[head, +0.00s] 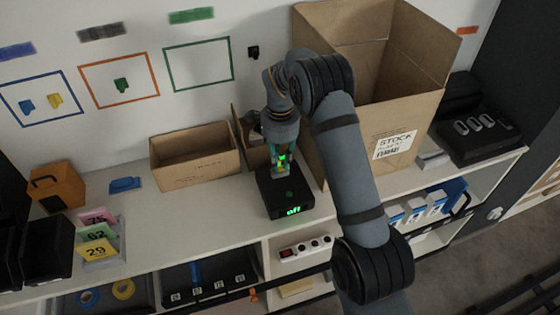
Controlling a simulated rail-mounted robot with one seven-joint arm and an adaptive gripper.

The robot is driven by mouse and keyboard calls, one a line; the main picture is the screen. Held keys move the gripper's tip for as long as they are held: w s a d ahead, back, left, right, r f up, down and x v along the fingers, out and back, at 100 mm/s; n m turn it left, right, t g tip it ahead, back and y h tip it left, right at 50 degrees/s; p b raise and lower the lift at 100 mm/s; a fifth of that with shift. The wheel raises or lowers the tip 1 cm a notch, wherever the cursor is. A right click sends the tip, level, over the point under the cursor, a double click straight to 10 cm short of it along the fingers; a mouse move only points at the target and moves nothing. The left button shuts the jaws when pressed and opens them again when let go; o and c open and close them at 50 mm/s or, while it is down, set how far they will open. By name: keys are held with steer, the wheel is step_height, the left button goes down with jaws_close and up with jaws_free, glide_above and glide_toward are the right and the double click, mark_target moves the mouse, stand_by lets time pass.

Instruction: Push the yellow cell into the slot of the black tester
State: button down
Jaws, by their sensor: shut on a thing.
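The black tester (290,203) sits on the white counter in the middle of the head view. Its front display glows green and reads "off". My gripper (282,169) points down just above the rear part of the tester's top. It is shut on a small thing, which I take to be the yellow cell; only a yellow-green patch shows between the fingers. The fingers hide most of the cell and the tester's slot. I cannot tell whether the cell touches the slot or is in it.
A large open carton (405,108) stands right of the tester, behind my arm. A low open carton (196,166) stands to the left, and a narrow carton (249,150) is close behind my gripper. Number cards (97,234) lie at left. The counter between them and the tester is clear.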

mark_target(280, 160)
steer(key=shift+f, duration=0.2)
steer(key=c, duration=1.5)
jaws_free()
step_height(280, 160, up, 12)
